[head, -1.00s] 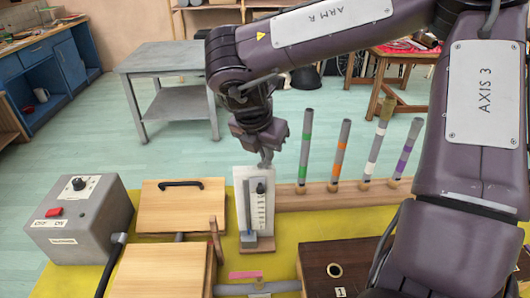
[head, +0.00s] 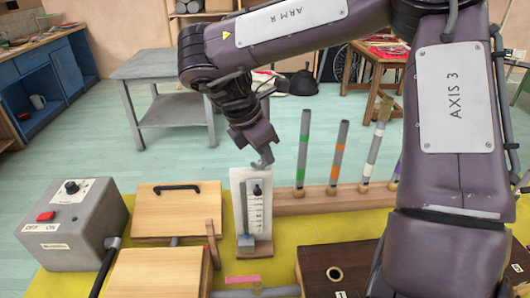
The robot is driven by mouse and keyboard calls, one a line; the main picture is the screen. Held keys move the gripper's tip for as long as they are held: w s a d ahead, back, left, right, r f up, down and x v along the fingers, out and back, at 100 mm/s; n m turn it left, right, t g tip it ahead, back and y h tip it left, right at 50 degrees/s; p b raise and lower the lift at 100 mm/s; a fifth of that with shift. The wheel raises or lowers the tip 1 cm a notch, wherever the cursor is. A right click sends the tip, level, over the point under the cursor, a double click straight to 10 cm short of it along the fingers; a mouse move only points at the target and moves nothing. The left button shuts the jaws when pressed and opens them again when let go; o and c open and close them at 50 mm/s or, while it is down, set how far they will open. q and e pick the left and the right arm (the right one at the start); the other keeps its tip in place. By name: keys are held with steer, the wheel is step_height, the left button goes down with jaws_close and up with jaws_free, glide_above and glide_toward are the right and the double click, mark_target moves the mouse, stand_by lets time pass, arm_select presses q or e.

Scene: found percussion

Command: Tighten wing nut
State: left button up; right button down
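A white upright scale plate (head: 239,200) with tick marks stands on a small wooden base on the yellow bench. A small dark knob-like part (head: 257,190) sits near its top right; it may be the wing nut, but it is too small to be sure. A grey block (head: 247,243) is low on the plate. My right gripper (head: 262,164) hangs at the plate's top edge, above the dark part, and appears apart from it. Its fingers overlap in this view, so I cannot see a gap. My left gripper is not in view.
A wooden rail (head: 310,202) with several upright banded tubes stands right of the plate. A grey control box (head: 70,222) and wooden pads (head: 178,209) lie left. A dark wooden box (head: 325,257) is in front right.

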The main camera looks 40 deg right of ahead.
mark_target(255, 163)
steer(key=c, duration=2.1)
jaws_free()
steer(key=shift+s+r+m+g+p, duration=0.1)
steer(key=shift+m+g+p, duration=0.2)
steer(key=shift+m+p, duration=0.35)
steer(key=shift+o, duration=2.6)
steer(key=shift+b, duration=0.3)
steer(key=p+v, duration=0.6)
steer(key=p, duration=0.2)
steer(key=shift+a+r+p, duration=0.1)
steer(key=shift+r+p, duration=0.25)
steer(key=shift+p, duration=0.05)
steer(key=shift+a+r+p, duration=0.3)
steer(key=shift+r+p, duration=0.15)
steer(key=shift+p, duration=0.3)
